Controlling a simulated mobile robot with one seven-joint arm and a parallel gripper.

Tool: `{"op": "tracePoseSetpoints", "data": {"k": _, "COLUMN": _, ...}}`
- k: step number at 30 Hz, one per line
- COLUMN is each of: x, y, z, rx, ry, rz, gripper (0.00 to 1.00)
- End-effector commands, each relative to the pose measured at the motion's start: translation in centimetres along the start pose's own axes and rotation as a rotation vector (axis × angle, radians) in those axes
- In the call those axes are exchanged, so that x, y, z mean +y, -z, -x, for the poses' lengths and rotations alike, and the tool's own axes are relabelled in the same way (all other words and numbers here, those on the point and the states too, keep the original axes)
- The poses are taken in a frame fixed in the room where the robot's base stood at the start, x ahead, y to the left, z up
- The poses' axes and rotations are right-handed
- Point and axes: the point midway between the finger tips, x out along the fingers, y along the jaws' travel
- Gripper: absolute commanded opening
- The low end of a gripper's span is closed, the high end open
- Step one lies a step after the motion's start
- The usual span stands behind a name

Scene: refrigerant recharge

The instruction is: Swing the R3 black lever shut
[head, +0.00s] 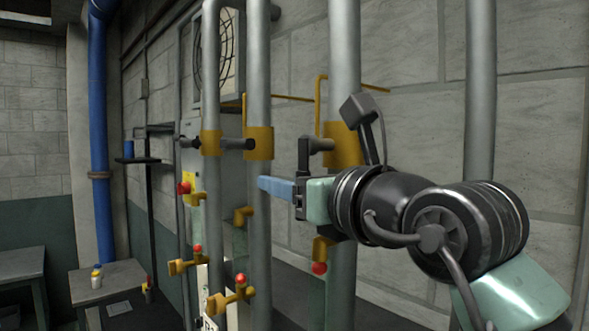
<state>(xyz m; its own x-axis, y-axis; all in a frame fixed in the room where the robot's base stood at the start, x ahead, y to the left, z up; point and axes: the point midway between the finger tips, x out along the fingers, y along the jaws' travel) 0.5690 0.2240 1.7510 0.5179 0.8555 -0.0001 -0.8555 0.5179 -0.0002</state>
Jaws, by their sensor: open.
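Several pipes carry yellow collars with black levers. The nearest black lever (304,152) hangs down from a short stem at the right-hand yellow collar (342,146). Another black lever (238,143) lies level at the middle collar, and a third (190,142) sits farther left. No R3 label is readable, so I cannot tell for certain which one is R3. My gripper (264,184) points left, with its blue fingers just below and left of the nearest lever. It holds nothing that I can see. The gap between the fingers is hard to see from this side.
Yellow valves with red knobs (241,279) stick out from the pipes below my gripper. A thick grey pipe (343,60) stands behind my wrist. A fan unit (217,50) hangs behind the pipes. A small table (118,281) with bottles stands at the lower left.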

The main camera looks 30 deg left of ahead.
Motion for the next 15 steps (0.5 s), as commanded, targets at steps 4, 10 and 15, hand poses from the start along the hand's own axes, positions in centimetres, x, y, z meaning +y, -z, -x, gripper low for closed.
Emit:
{"op": "tracePoseSetpoints", "data": {"k": 4, "x": 0.01, "y": 0.06, "z": -0.13, "rx": 0.0, "ry": 0.0, "rz": 0.0, "gripper": 0.53}}
{"op": "tracePoseSetpoints", "data": {"k": 10, "x": 0.01, "y": 0.04, "z": -0.09, "rx": 0.0, "ry": 0.0, "rz": 0.0, "gripper": 0.39}}
{"op": "tracePoseSetpoints", "data": {"k": 15, "x": 0.01, "y": 0.02, "z": -0.07, "rx": 0.0, "ry": 0.0, "rz": 0.0, "gripper": 0.08}}
